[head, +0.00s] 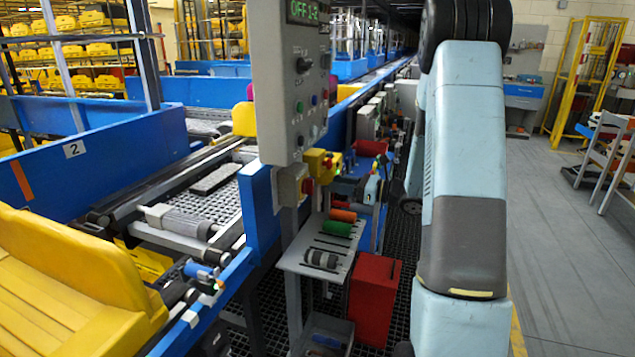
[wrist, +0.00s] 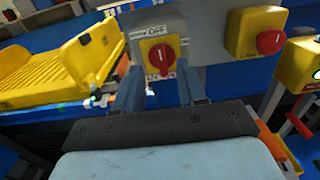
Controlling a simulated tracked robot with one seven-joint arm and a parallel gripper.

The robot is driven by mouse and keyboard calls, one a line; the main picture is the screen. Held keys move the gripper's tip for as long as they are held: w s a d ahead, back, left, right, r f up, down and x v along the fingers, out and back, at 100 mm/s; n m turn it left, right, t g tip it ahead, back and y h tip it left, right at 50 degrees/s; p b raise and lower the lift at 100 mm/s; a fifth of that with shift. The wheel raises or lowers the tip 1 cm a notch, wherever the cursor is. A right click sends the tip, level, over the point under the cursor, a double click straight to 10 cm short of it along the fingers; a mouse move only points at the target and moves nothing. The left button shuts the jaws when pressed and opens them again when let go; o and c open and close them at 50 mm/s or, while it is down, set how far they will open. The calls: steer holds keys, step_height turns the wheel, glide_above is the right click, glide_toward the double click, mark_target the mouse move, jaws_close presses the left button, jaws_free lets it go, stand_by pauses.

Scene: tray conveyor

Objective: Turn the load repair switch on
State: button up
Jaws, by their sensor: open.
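In the wrist view a red rotary knob on a yellow plate, a switch (wrist: 161,56), sits on a grey box. A sign above it reads OFF; the lettering below is partly hidden. I cannot read which switch is the load repair one. My gripper (wrist: 158,88) is open, its two fingers below and either side of this knob, with nothing between them. I cannot tell whether they touch the box. In the head view a grey box with a red knob on yellow (head: 307,186) is on the post under the panel. My gripper is not clearly visible there.
Another red knob on a yellow box (wrist: 255,32) is right of the switch, with a further yellow box (wrist: 300,65) beyond. The grey control panel (head: 290,85) hangs above. A red bin (head: 375,298) and a shelf with rollers (head: 310,262) stand below. Yellow trays (head: 70,270) lie left.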

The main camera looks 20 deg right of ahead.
mark_target(313, 180)
steer(key=x, duration=0.7)
jaws_close()
stand_by(0.3)
